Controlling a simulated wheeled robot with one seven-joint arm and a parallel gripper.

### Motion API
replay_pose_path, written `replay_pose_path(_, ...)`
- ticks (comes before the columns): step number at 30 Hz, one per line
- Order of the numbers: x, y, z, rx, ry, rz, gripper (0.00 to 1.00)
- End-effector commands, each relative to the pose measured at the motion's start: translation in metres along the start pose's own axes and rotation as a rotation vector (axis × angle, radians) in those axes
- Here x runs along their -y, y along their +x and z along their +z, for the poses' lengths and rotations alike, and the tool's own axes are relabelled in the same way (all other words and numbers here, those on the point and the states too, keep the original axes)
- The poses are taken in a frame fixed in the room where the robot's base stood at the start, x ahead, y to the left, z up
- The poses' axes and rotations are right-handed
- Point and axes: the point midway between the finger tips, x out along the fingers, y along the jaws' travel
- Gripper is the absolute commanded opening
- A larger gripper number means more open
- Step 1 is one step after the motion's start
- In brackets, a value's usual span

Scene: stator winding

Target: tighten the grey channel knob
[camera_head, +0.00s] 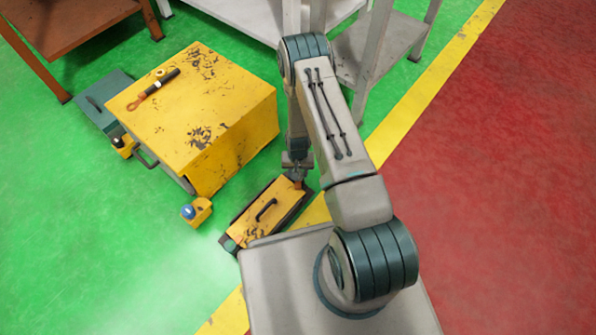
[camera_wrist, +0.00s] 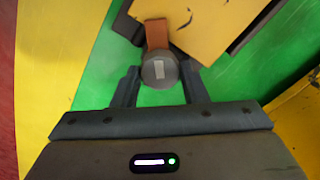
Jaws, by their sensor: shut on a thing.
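The grey knob (camera_wrist: 160,71) shows in the wrist view as a round, faceted end with a pale rectangular mark. It sits at the end of a brown-orange piece (camera_wrist: 157,34) beside the yellow lid. My gripper (camera_wrist: 160,80) has a dark finger on each side of the knob and is shut on it. In the head view my gripper (camera_head: 298,168) reaches down to the far end of a low yellow-topped box (camera_head: 262,214) with a black handle. The knob itself is hard to make out there.
A large worn yellow cabinet (camera_head: 200,110) stands left of the low box, with a dark-handled tool (camera_head: 155,86) on top. A small yellow block with a blue knob (camera_head: 188,211) is on the green floor. Shelving (camera_head: 380,45) stands behind my arm. Red floor on the right is clear.

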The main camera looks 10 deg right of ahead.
Motion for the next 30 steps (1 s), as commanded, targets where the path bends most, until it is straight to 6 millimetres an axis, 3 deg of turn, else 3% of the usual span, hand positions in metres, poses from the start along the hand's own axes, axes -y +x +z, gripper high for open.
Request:
replay_pose_path(15, 0.0007, -0.0022, -0.0011, -0.001, 0.430, -0.001, 0.17)
replay_pose_path(30, 0.0011, -0.0021, -0.0013, -0.002, 0.584, -0.002, 0.17)
